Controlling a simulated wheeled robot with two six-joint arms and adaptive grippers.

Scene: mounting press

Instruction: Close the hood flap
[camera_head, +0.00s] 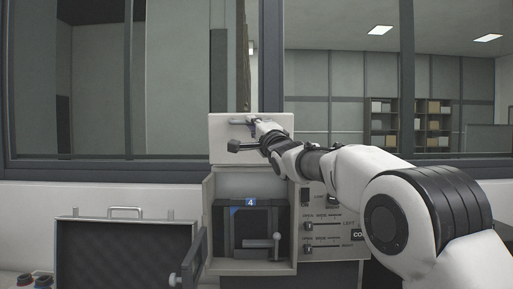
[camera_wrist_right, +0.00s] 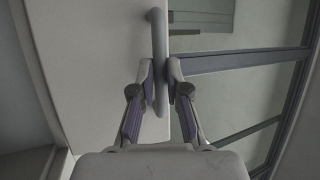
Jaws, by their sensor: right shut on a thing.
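The hood flap (camera_head: 221,128) is a pale panel standing raised above the open top of the press housing (camera_head: 208,218). It also fills the left half of the right wrist view (camera_wrist_right: 85,65). A grey bar handle (camera_head: 238,121) is on its face. My right gripper (camera_head: 253,123) reaches in from the right and is at this handle. In the right wrist view its two fingers (camera_wrist_right: 161,75) are on either side of the handle (camera_wrist_right: 158,28), shut on it. My left gripper is not in view.
Inside the housing is a dark unit (camera_head: 248,222) marked 4, with a ball-ended lever (camera_head: 277,240). A dark door (camera_head: 196,255) stands open at its left. An open black-lined case (camera_head: 125,254) is further left. A control panel (camera_head: 325,228) with sliders is at the right, partly behind my arm.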

